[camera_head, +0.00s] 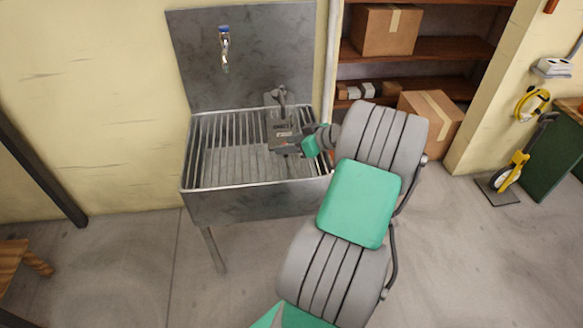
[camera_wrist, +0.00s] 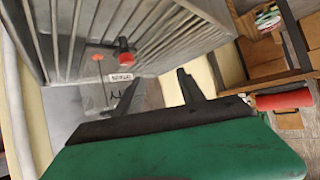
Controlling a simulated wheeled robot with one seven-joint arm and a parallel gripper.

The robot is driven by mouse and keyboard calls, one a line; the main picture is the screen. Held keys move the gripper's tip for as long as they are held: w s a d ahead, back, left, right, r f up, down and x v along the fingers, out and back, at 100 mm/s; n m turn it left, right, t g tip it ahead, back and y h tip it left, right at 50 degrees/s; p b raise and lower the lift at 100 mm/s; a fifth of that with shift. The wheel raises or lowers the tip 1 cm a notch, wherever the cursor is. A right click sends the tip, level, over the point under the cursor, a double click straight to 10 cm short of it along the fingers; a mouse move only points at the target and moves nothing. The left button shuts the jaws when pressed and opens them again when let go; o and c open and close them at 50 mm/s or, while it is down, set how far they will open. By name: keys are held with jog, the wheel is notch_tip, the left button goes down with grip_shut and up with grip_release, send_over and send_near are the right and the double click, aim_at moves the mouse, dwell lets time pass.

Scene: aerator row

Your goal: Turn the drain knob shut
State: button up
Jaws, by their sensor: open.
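My gripper (camera_head: 275,97) is over the right part of the metal sink (camera_head: 215,207), near its back panel. In the wrist view its two dark fingers (camera_wrist: 157,84) are spread apart with nothing between them. Beyond the fingers, a red knob (camera_wrist: 124,44) on a dark stem stands out in front of the sink's ribbed surface. A small orange-red piece (camera_wrist: 97,57) and a white label (camera_wrist: 120,77) are close to it; I cannot read the label surely. The knob is apart from the fingers. I cannot tell how far it is turned. In the head view my arm and gripper hide that area.
A blue-topped tap (camera_head: 224,45) is on the sink's back panel. Shelves with cardboard boxes (camera_head: 385,30) stand to the right. A red cylinder (camera_wrist: 285,100) shows beside my gripper in the wrist view.

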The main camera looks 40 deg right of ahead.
jog(key=s+d+f, duration=0.1)
jog(key=d, duration=0.1)
jog(key=s+d+f+t, duration=0.1)
jog(key=s+d+t+b, duration=0.1)
jog(key=d, duration=0.1)
jog(key=shift+s+d+f+h, duration=0.3)
jog(key=shift+s+d+f, duration=0.05)
jog(key=shift+f, duration=0.05)
jog(key=x, duration=0.7)
jog(key=shift+w+r+b, duration=0.1)
jog(key=shift+w+b, duration=0.15)
jog(key=shift+b, duration=0.15)
jog(key=shift+c, duration=0.6)
grip_shut()
